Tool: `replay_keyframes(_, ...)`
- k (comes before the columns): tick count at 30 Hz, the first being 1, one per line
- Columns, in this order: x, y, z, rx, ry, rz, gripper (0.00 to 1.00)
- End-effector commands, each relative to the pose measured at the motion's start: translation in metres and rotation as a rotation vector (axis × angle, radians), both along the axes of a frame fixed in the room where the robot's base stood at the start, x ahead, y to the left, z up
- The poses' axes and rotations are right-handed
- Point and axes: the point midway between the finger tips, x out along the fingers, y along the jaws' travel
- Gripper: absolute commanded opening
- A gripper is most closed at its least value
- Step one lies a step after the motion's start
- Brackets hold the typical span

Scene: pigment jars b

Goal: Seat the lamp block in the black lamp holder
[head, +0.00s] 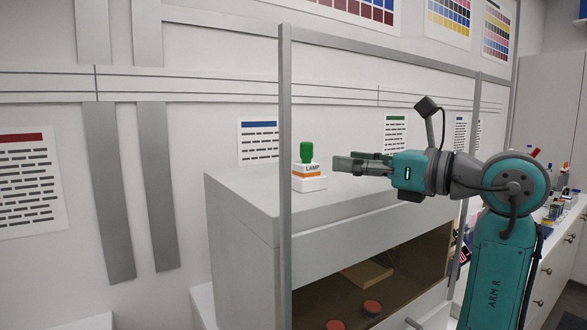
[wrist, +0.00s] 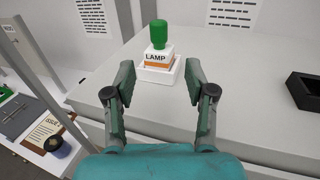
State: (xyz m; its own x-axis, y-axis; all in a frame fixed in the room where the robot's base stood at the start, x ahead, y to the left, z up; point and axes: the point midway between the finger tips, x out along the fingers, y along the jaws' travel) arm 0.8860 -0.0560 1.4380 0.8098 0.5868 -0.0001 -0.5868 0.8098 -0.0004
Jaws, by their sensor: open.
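The lamp block (head: 308,169) is white with an orange band, the word LAMP and a green knob on top. It stands upright in a white square holder (head: 311,185) on the grey cabinet top. The wrist view shows the block (wrist: 157,57) and white holder (wrist: 160,78) straight ahead, just beyond the fingertips. My gripper (head: 350,161) is open and empty, to the right of the block in the head view. In the wrist view my gripper (wrist: 159,82) has a finger on each side, short of the block. The black lamp holder (wrist: 307,102) looks empty at the right edge.
The cabinet top (head: 240,196) is mostly clear around the block. A grey upright post (head: 285,120) stands in front of the cabinet, left of the block. Below, an open compartment holds a board (head: 367,273) and red-topped round jars (head: 372,307).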

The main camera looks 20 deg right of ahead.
Motion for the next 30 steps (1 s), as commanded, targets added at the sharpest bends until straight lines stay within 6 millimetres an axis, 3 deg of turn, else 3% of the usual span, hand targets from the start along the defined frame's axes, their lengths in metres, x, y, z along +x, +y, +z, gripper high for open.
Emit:
replay_keyframes(9,0.035,0.026,0.0,0.0,0.001,0.002,0.55)
replay_keyframes(17,0.046,0.034,0.0,0.001,0.001,0.002,0.55)
replay_keyframes(30,0.084,0.061,0.001,0.0,0.0,0.001,0.55)
